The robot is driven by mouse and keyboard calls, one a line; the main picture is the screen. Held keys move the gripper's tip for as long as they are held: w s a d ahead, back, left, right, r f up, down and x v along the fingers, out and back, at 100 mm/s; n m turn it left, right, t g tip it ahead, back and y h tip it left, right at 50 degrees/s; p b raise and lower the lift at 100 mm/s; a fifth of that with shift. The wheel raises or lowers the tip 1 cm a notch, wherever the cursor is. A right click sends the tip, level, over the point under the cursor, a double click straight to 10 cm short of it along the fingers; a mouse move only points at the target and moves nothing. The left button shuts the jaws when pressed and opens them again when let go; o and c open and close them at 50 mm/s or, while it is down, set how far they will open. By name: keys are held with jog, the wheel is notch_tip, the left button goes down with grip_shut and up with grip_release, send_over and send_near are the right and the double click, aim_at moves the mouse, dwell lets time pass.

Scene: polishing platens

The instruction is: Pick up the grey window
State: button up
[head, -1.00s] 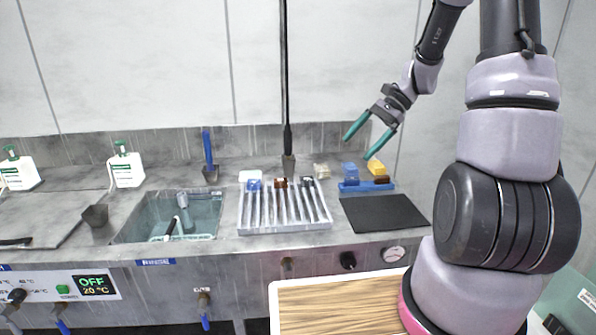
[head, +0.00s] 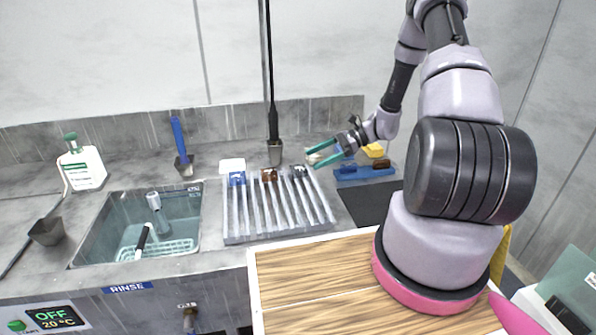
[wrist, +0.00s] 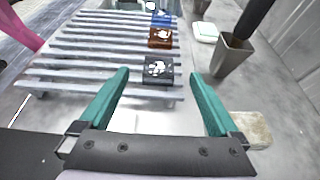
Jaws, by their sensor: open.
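The grey window is a small dark grey block with a white mark on its face (wrist: 158,70). It sits at the end of the slatted rack (wrist: 75,76), the nearest block in the wrist view. In the head view the grey window (head: 300,171) is at the right of the rack's (head: 280,236) back edge. My gripper (head: 311,158) is open and empty, just beyond and right of it. In the wrist view my gripper (wrist: 160,74) has its teal fingertips on either side of the grey window, apart from it. I cannot tell their height above it.
A brown block (head: 269,175) and a blue block (head: 237,179) sit left of the grey window. A grey cup (wrist: 233,55) and a beige block (wrist: 250,129) are close to the right finger. A blue tray (head: 365,174) and yellow block (head: 374,150) stand right.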

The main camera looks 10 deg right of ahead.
aim_at(299, 168)
jog(key=x, duration=0.2)
jog(key=f+x, duration=0.1)
jog(key=x, duration=0.2)
jog(key=shift+s+a, duration=0.1)
jog(key=shift+a, duration=0.05)
jog(key=c, duration=1.5)
jog(key=shift+c, duration=0.2)
